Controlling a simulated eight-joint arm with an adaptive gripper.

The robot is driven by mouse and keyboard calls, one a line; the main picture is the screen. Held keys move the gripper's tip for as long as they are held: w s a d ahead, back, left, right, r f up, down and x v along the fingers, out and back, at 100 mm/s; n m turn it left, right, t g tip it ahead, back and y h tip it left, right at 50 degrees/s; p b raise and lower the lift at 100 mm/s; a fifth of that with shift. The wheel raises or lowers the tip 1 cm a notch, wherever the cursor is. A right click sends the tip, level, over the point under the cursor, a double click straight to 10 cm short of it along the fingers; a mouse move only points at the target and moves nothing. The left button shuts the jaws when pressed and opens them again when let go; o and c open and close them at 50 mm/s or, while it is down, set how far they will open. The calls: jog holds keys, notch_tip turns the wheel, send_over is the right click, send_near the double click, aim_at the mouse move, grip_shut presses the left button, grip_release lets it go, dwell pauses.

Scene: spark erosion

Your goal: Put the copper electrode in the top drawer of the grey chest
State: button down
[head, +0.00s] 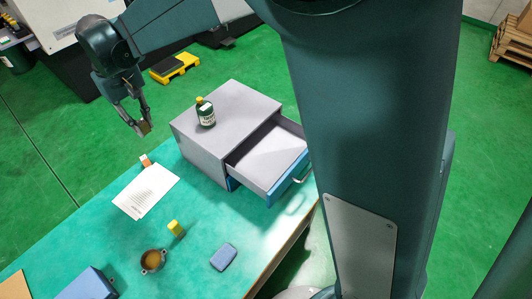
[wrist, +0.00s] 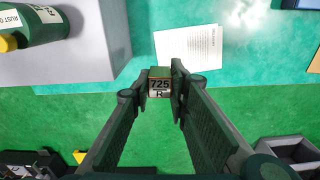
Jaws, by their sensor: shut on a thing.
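My gripper (head: 144,126) is shut on a small brownish block with a label reading "725 R", which I take for the copper electrode (wrist: 160,83). It holds the block in the air beyond the table's far edge, left of the grey chest (head: 196,148). The chest's top drawer (head: 268,160) is pulled out toward the lower right and looks empty inside. Its front is blue with a pale handle. My arm hides part of its right side. A strip of blue front shows below it. In the wrist view the chest (wrist: 95,60) is at upper left.
A green bottle (head: 206,114) stands on the chest.

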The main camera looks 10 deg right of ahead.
jog(key=s+d+p, duration=0.3)
jog(key=d+p, duration=0.1)
jog(key=d, duration=1.4)
jog(key=p, duration=0.4)
send_over(253, 174)
jog(key=shift+n, duration=0.4)
jog(key=shift+w+f, duration=0.1)
jog(key=shift+f, duration=2.5)
jog(key=shift+f+b, duration=0.4)
jog(key=shift+f, duration=2.5)
jog(key=shift+f, duration=0.1)
jog(key=shift+f, duration=2)
jog(key=shift+f+b, duration=0.1)
jog(key=shift+b, duration=0.25)
